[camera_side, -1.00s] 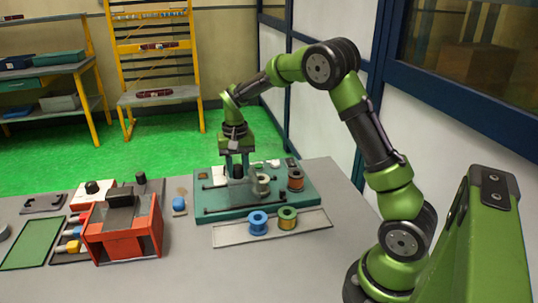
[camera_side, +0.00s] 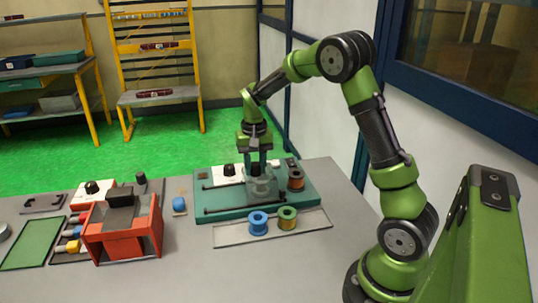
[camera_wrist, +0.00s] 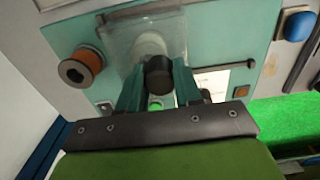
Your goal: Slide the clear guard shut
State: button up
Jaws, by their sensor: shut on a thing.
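The clear guard (camera_side: 262,188) is a see-through box on the teal winding station (camera_side: 225,212). It stands around a pale round part, seen through its wall; the wrist view shows the guard (camera_wrist: 118,35) beyond my fingers. My gripper (camera_side: 256,167) points down at the guard's back side. In the wrist view my gripper (camera_wrist: 158,82) has its fingers on both sides of a black knob (camera_wrist: 158,70), shut on it. The knob appears to be the guard's handle. Whether the guard touches its end stop cannot be told.
A copper-coloured spool (camera_side: 296,180) stands right of the guard, close to it. A tray (camera_side: 228,236) in front holds a blue spool (camera_side: 258,222) and a green spool (camera_side: 287,218). A white panel with a black knob (camera_side: 229,170) is behind left. An orange fixture (camera_side: 122,235) stands farther left.

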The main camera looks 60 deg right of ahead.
aim_at(257, 177)
jog(key=o, duration=0.8)
jog(key=shift+d, duration=0.1)
jog(key=shift+c, duration=0.2)
jog(key=shift+s+r, duration=0.1)
jog(key=shift+r, duration=2.9)
jog(key=shift+s+a+f, duration=0.4)
jog(key=shift+s+a, duration=0.15)
jog(key=shift+a, duration=0.1)
jog(key=s+a+r+n+t+y, duration=0.1)
jog(key=s+a+r+n+t, duration=0.1)
jog(key=s+a, duration=0.6)
jog(key=s+a+r+n+t+y, duration=0.1)
jog(key=s+a+r+n+t, duration=0.2)
jog(key=s+a+r+t, duration=0.2)
jog(key=s+a+r, duration=0.2)
jog(key=s+a, duration=0.1)
jog(key=shift+s, duration=0.4)
